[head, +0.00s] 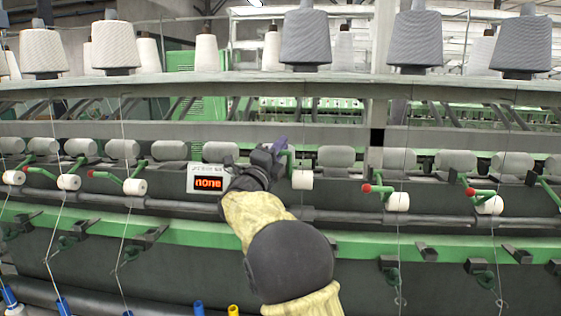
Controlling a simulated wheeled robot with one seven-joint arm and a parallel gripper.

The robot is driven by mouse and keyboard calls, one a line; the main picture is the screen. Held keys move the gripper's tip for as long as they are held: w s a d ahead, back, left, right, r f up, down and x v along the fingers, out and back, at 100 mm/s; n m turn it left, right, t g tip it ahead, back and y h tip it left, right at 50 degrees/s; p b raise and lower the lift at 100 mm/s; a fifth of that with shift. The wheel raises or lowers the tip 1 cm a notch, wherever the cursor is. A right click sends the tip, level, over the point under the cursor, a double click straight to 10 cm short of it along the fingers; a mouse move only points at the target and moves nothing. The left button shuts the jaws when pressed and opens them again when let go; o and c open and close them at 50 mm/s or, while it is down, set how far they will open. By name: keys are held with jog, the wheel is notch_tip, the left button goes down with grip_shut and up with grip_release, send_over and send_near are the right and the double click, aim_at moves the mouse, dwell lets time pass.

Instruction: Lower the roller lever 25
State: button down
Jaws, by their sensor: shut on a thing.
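Several green roller levers with red knobs and white rollers line the spinning frame. My gripper (277,150) is at the lever in the middle, shut on its end. This lever's green arm (291,161) points up beside the fingers, and its white roller (302,180) hangs just right of my wrist. Its red knob is hidden behind my gripper. The lever to the right (380,189) lies lower, with its red knob and white roller (397,202) in view. No lever number is readable, so I cannot tell from a label which one is 25.
A small display (208,183) reading "none" sits just left of my wrist. A long dark bar (350,217) runs below the rollers, above a green rail (365,240). Grey and white yarn cones (306,38) stand on the shelf above. Thin threads hang down in front.

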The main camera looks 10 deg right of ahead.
jog(key=s+a+f+m+h+b, duration=0.1)
jog(key=s+f+m+h+b, duration=0.2)
jog(key=b, duration=1.6)
notch_tip(320, 180, down, 4)
jog(key=shift+f+m+h+b, duration=0.15)
jog(key=shift+m+h+b, duration=0.25)
jog(key=shift+h, duration=0.7)
jog(key=shift+s, duration=0.1)
jog(key=shift+f, duration=0.2)
jog(key=c, duration=1.4)
grip_release()
jog(key=shift+r, duration=0.1)
jog(key=shift+c, duration=0.2)
jog(key=shift+s+a, duration=0.1)
jog(key=b+v, duration=0.4)
jog(key=v, duration=1.3)
jog(key=shift+s+a, duration=0.15)
jog(key=shift+a, duration=0.05)
